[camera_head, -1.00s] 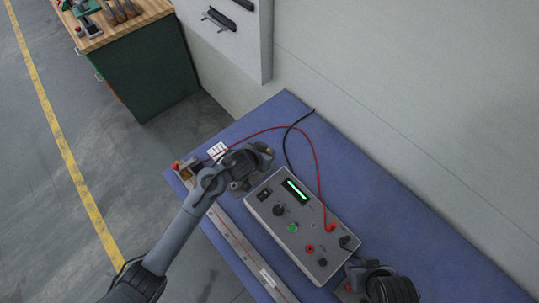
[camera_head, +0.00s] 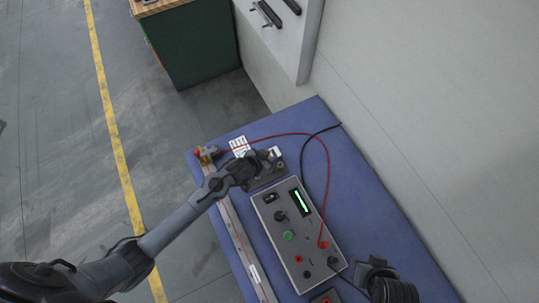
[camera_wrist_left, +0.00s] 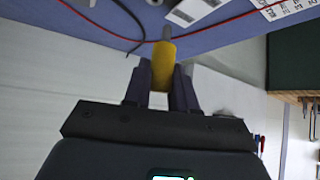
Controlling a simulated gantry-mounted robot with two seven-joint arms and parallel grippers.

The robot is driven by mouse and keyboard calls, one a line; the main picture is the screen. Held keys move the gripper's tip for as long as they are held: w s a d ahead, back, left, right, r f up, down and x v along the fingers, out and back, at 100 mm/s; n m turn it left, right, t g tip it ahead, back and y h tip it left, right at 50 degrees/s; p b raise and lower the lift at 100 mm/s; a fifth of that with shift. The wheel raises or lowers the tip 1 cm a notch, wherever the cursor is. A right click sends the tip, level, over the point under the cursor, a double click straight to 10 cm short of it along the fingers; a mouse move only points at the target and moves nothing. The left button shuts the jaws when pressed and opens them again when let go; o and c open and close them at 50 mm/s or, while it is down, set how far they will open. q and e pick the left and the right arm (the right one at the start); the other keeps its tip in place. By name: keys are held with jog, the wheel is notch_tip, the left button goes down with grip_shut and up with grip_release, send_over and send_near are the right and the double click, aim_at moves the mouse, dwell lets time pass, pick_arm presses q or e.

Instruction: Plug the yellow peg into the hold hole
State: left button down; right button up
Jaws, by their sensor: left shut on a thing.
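The yellow peg (camera_wrist_left: 163,66) is between the fingers of my left gripper (camera_wrist_left: 161,78) in the left wrist view. A thin grey tip shows at its far end, pointing to the blue table top. I cannot make out which hole is the hold hole. My right gripper (camera_head: 380,284) is at the lower right, near the box's lower end, and its fingers cannot be made out.
A red cable (camera_head: 326,170) and a black cable (camera_head: 308,150) cross the blue table (camera_head: 360,205). A metal rail (camera_head: 240,240) runs along its left edge. White labels (camera_head: 240,146) lie near the far end. A grey wall (camera_head: 430,120) bounds the right side.

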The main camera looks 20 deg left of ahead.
pick_arm(q)
jog(key=shift+r, duration=0.1)
jog(key=shift+p, duration=0.3)
jog(key=shift+f+b, duration=1.95)
jog(key=shift+f, duration=1.1)
jog(key=shift+p, duration=0.75)
jog(key=shift+f+b, duration=0.5)
jog(key=shift+f, duration=0.25)
jog(key=shift+f+b, duration=0.6)
jog(key=shift+f, duration=0.3)
jog(key=c, duration=0.8)
grip_release()
jog(key=shift+c, duration=0.2)
